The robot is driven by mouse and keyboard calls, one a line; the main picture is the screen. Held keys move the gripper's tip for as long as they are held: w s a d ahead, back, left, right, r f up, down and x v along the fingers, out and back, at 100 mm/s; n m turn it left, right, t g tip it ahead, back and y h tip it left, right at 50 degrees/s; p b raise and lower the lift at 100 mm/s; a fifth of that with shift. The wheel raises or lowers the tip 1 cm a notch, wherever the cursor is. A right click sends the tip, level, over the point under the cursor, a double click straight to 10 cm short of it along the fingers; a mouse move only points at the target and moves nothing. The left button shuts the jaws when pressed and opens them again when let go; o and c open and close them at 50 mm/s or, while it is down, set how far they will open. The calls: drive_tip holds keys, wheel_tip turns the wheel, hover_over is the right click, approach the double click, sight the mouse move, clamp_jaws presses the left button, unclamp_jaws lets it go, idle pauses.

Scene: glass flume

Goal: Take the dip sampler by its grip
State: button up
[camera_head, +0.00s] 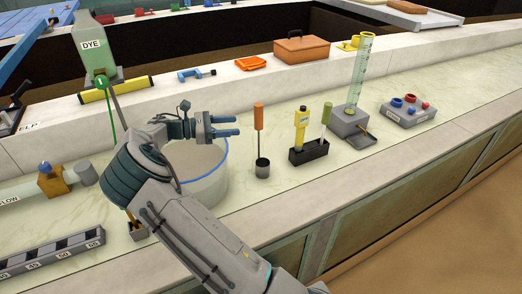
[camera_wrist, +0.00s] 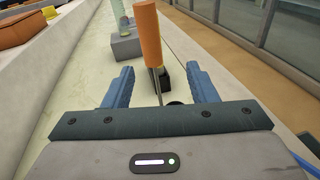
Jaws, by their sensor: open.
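The dip sampler stands upright on the pale bench, with an orange grip (camera_head: 259,116), a thin rod and a small dark cup (camera_head: 262,168) at the bottom. My gripper (camera_head: 236,125) is open and empty, its blue fingers pointing right toward the sampler just left of it. In the wrist view the orange grip (camera_wrist: 150,35) rises ahead, between the lines of the two fingers (camera_wrist: 158,70). The grip looks beyond the fingertips, with no contact visible. The cup is mostly hidden behind the gripper's body in the wrist view.
A white round basin (camera_head: 205,180) sits below my gripper. Right of the sampler are a black holder (camera_head: 309,153) with yellow and green tools, a tall clear cylinder (camera_head: 361,75) and a grey box (camera_head: 408,113) with coloured knobs. A green dye bottle (camera_head: 92,50) stands at the left.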

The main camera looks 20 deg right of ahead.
drive_tip(key=shift+w+a+n+h, duration=0.3)
drive_tip(key=shift+w+a+h, duration=0.3)
drive_tip(key=shift+a, duration=0.1)
drive_tip(key=s+d+p, duration=0.1)
drive_tip(key=s+d, duration=0.1)
drive_tip(key=d, duration=1.1)
drive_tip(key=shift+d+p, duration=0.2)
drive_tip(key=shift+p, duration=0.15)
drive_tip(key=shift+s, duration=0.1)
clamp_jaws()
